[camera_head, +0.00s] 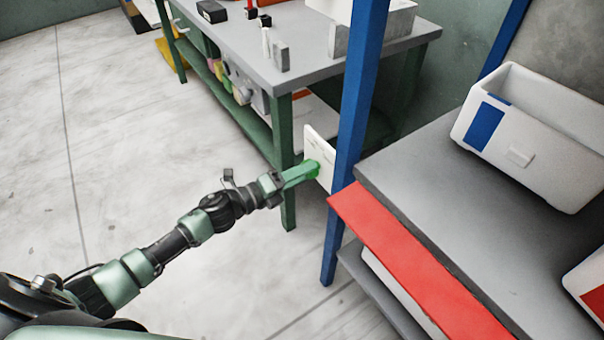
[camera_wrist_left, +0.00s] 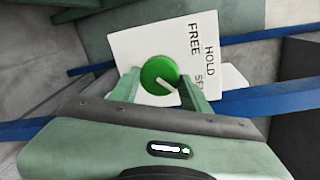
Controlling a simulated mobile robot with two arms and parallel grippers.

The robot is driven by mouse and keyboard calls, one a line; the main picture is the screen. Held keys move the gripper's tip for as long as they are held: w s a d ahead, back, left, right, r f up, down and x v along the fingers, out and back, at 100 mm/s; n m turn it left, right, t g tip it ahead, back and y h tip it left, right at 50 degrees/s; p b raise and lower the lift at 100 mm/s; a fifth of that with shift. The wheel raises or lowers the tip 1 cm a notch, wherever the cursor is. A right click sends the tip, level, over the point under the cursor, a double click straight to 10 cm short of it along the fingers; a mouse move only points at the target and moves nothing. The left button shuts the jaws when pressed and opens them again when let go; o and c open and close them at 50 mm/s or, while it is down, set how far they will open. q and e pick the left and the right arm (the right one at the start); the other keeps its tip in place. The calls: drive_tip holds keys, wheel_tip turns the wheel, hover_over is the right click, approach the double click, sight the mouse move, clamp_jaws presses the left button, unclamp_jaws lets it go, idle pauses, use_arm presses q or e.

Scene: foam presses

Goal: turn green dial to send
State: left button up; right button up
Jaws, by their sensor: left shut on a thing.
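The green dial (camera_wrist_left: 158,70) sits on a white panel (camera_wrist_left: 135,47) in the left wrist view. The panel carries the words FREE, HOLD and one beginning with SE, the last partly hidden by a finger. A white pointer line on the dial slants toward the lower right of that picture, on the side of the partly hidden word. My left gripper (camera_wrist_left: 160,88) is shut on the dial, one finger on each side of it. In the head view the left gripper (camera_head: 307,172) meets the white panel (camera_head: 320,149) beside a blue post; the dial is mostly hidden there.
The blue post (camera_head: 357,100) stands right beside the panel. A grey shelf (camera_head: 420,165) with a red front strip (camera_head: 400,255) and a white bin (camera_head: 530,135) is at the right. A grey-topped green bench (camera_head: 300,45) stands behind. The floor at the left is clear.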

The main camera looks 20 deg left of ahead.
use_arm(q)
drive_tip(key=shift+f, duration=0.1)
idle(0.4)
drive_tip(key=o, duration=1.4)
drive_tip(key=shift+c, duration=0.2)
drive_tip(key=shift+s, duration=0.1)
drive_tip(key=v, duration=0.7)
drive_tip(key=shift+s+a, duration=0.25)
